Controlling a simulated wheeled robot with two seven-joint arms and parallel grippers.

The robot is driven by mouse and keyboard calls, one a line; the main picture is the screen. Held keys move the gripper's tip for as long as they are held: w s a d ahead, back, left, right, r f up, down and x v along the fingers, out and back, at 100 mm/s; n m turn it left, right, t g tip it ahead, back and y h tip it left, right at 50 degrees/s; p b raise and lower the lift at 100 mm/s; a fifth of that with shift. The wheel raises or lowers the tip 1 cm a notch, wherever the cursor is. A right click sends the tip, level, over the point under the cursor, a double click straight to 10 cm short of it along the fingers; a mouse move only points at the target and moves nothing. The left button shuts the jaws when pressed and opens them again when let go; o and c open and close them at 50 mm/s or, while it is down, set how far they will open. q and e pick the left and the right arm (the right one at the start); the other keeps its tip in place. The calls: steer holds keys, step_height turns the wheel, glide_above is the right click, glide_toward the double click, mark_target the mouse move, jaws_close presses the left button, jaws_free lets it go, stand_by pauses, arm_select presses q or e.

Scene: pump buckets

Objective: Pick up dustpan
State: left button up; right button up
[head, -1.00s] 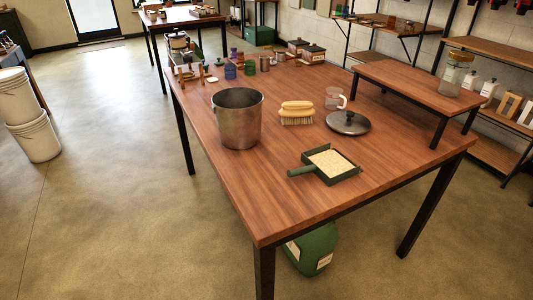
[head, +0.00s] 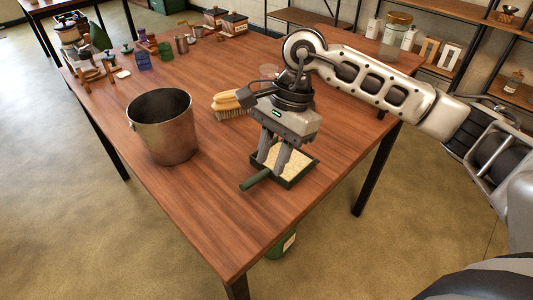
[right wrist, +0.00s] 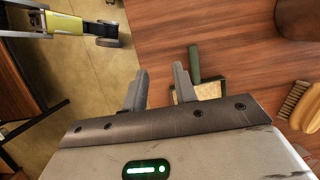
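The dark green dustpan (head: 298,179) lies on the wooden table with pale granular material in its pan. Its green handle (head: 256,179) points toward the table's front left edge. My right gripper (head: 272,166) hangs over the dustpan, fingers pointing down and apart, and hides part of the pan. In the right wrist view, the gripper (right wrist: 160,78) has nothing visible between its fingers. The dustpan handle (right wrist: 194,63) shows just right of the right finger there. Whether a finger touches the dustpan I cannot tell.
A metal bucket (head: 165,127) stands left of the dustpan. A yellow-topped brush (head: 229,104) lies behind the gripper, partly hidden by my right arm. Several small items stand at the table's far left. The table (head: 205,215) is bare in front of the bucket.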

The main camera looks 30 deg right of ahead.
steer(key=w+d+r+t+h, duration=0.1)
steer(key=w+d+r+h, duration=0.2)
steer(key=d, duration=0.4)
glide_above(294, 178)
step_height(294, 178, down, 10)
steer(key=shift+r+p, duration=0.15)
steer(key=shift+p, duration=0.25)
steer(key=shift+f+p, duration=0.55)
steer(key=shift+f, duration=2.55)
steer(key=shift+c, duration=0.3)
steer(key=shift+w, duration=0.1)
jaws_close()
